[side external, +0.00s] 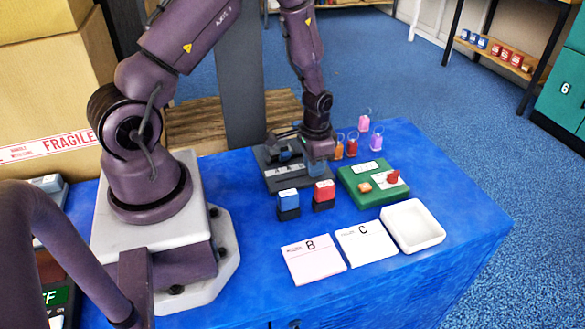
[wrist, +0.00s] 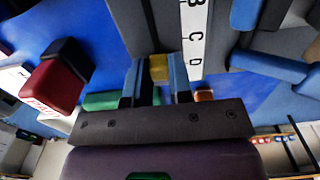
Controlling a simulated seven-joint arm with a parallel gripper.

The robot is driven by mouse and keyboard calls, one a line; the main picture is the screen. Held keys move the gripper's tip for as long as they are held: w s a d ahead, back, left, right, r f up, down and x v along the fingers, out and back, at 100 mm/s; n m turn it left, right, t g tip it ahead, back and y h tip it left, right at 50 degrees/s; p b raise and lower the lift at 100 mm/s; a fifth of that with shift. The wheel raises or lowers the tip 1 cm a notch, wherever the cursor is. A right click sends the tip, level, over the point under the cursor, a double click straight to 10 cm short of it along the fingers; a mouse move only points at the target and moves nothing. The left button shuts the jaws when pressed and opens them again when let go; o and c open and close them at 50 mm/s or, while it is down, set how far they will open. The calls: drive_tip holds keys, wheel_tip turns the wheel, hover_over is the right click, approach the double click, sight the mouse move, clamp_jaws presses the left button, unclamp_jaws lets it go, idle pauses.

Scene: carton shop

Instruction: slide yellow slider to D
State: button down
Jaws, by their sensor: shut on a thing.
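The yellow slider (wrist: 158,67) shows between the two fingers of my gripper (wrist: 156,82) in the wrist view, and the gripper is shut on it. The slider stands on a dark grey slider panel (wrist: 127,22), beside a white strip (wrist: 194,38) lettered B, C and D. In the wrist view the slider looks about level with the D. In the side view my gripper (side external: 318,152) is down at the right end of the panel (side external: 270,183). The yellow slider is hidden there.
A blue stamp (side external: 288,199) and a red stamp (side external: 324,190) stand in front of the panel. A green board (side external: 352,186) is to the right, with key tags (side external: 376,142) behind. Cards B (side external: 313,262) and C (side external: 365,247) and a white tray (side external: 413,248) lie in front.

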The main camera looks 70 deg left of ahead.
drive_tip(key=shift+w, duration=0.8)
drive_tip(key=c, duration=1)
unclamp_jaws()
wheel_tip(320, 180, up, 13)
drive_tip(key=shift+s, duration=0.15)
